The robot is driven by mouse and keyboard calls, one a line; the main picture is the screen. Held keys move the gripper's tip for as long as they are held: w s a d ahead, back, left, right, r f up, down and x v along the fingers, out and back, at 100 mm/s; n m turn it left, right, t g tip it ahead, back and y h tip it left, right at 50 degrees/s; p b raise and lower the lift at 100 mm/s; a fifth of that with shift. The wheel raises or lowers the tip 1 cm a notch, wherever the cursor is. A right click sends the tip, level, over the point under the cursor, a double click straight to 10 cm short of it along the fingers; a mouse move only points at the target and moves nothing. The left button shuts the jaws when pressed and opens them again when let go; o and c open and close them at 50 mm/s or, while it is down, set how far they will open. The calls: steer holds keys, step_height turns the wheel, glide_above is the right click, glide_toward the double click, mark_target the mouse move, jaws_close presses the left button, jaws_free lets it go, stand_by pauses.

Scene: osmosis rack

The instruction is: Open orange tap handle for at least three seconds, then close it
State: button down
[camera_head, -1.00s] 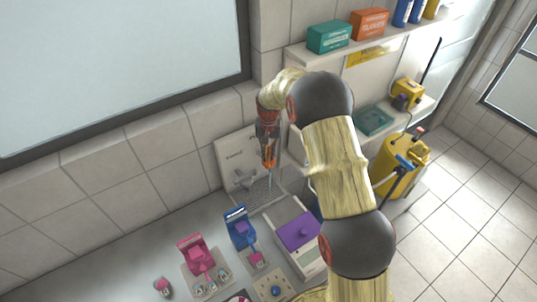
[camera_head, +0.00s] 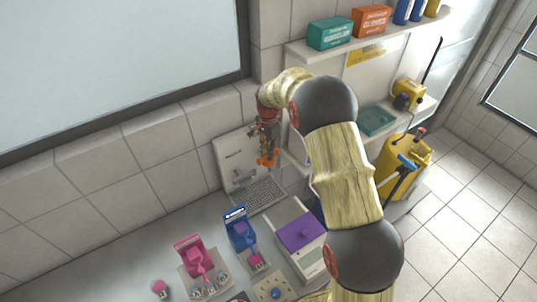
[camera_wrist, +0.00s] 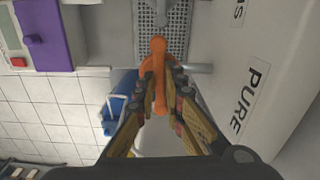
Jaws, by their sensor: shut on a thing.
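The orange tap handle (camera_wrist: 158,62) shows in the middle of the wrist view, on a grey tap that sticks out in front of a white panel. My gripper (camera_wrist: 162,90) is shut on it, with one finger on each side of its lower part. In the head view the orange handle (camera_head: 268,158) shows below the tip of my gripper (camera_head: 266,148), in front of the white panel unit (camera_head: 238,165). The fingers hide part of the handle. A perforated drip grid (camera_head: 258,196) lies below the tap, and I see no clear water stream.
A balance with a purple lid (camera_head: 300,232), a blue device (camera_head: 240,228) and a pink device (camera_head: 194,256) stand on the bench near the grid. A shelf (camera_head: 300,52) holds boxes and bottles. A yellow container (camera_head: 405,160) stands at the right.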

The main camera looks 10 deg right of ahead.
steer(key=shift+m, duration=1)
steer(key=c, duration=1.9)
jaws_free()
steer(key=shift+r, duration=0.1)
step_height(320, 180, up, 12)
steer(key=shift+f, duration=0.1)
